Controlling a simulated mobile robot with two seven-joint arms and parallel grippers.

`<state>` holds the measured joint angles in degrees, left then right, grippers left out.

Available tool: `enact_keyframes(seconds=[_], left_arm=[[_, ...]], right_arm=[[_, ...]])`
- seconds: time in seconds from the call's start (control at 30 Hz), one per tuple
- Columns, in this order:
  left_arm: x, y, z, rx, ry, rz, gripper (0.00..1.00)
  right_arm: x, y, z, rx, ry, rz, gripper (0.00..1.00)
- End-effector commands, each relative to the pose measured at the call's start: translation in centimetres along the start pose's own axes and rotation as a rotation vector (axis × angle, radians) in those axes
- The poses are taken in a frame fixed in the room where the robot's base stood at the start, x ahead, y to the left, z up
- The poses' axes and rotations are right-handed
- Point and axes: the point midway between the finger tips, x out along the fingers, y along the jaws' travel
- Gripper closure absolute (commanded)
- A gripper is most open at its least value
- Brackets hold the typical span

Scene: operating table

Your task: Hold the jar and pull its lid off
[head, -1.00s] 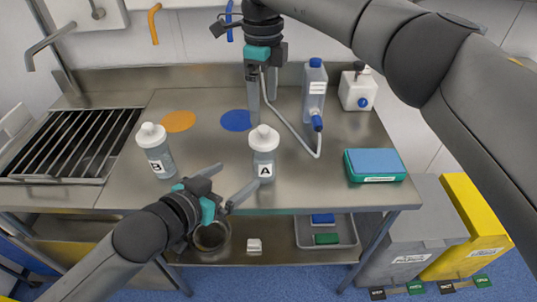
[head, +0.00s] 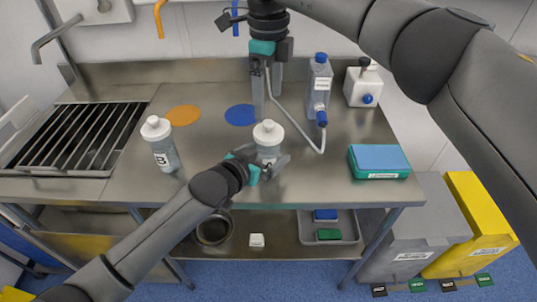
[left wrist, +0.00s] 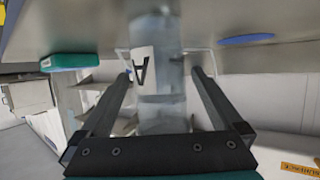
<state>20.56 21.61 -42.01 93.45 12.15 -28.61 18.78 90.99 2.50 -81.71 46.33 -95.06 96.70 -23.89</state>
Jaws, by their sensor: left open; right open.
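Jar A (head: 268,152), clear with a white lid (head: 268,132), stands upright on the steel table. Its lid is on. My left gripper (head: 268,166) is open at the jar's lower body, partly covering it in the head view. In the left wrist view the jar body (left wrist: 160,92) with its letter A label is between the two spread fingers (left wrist: 160,80). I cannot tell whether either finger touches it. My right gripper (head: 267,95) is open and empty, fingers down, behind the lid in the head view. A second jar B (head: 165,155) with a white lid stands to the left.
Orange (head: 183,115) and blue (head: 240,115) discs lie on the table. A wash bottle (head: 318,85) with a bent tube, a white canister (head: 362,87) and a teal box (head: 379,161) stand right. A slatted sink grate (head: 75,138) is left.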

Motion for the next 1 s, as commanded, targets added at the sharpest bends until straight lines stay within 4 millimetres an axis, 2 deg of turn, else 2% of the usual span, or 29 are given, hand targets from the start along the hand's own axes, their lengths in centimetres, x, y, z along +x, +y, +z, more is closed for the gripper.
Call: enact_keyframes(seconds=[0.17, 0.47, 1.0], left_arm=[[0.70, 0.09, -0.04, 0.000, 0.001, 0.002, 0.00], [0.77, 0.06, -0.03, 0.000, 0.001, 0.001, 0.01], [0.75, 0.04, 0.00, 0.000, 0.000, 0.001, 0.62]], right_arm=[[0.00, 0.00, 0.01, 0.000, 0.000, 0.000, 0.00], [0.00, 0.00, 0.01, 0.000, 0.000, 0.000, 0.00], [0.00, 0.00, 0.00, 0.000, 0.000, 0.000, 0.00]])
